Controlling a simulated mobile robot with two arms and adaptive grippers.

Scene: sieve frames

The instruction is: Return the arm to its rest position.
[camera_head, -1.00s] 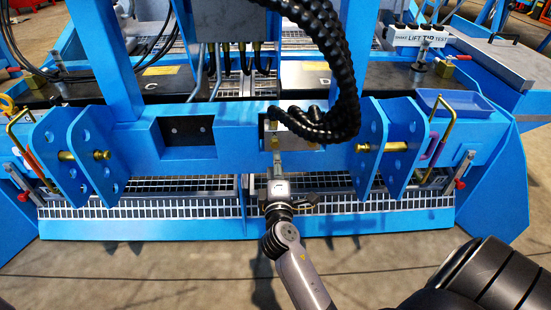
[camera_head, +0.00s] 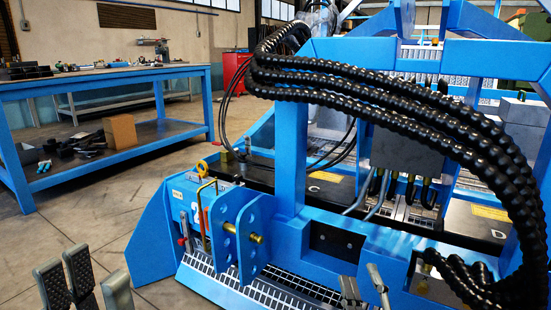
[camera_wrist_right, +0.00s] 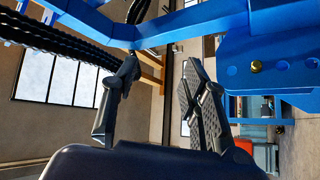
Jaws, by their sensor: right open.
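My right gripper (camera_head: 364,278) shows at the bottom of the head view, in front of the blue machine frame, partly cut off by the picture edge. In the right wrist view its two dark fingers (camera_wrist_right: 161,75) stand apart with nothing between them. My left gripper (camera_head: 92,268) is at the bottom left of the head view. Its grey fingers with textured pads point up, stand apart and hold nothing visible; their bases are out of the picture. Both arms are mostly out of view.
The blue machine frame (camera_head: 293,160) fills the right side, with thick black hoses (camera_head: 390,92) arching across it. A blue workbench (camera_head: 100,84) stands at the back left, with a cardboard box (camera_head: 120,131) on its lower shelf. The concrete floor (camera_head: 105,210) between them is clear.

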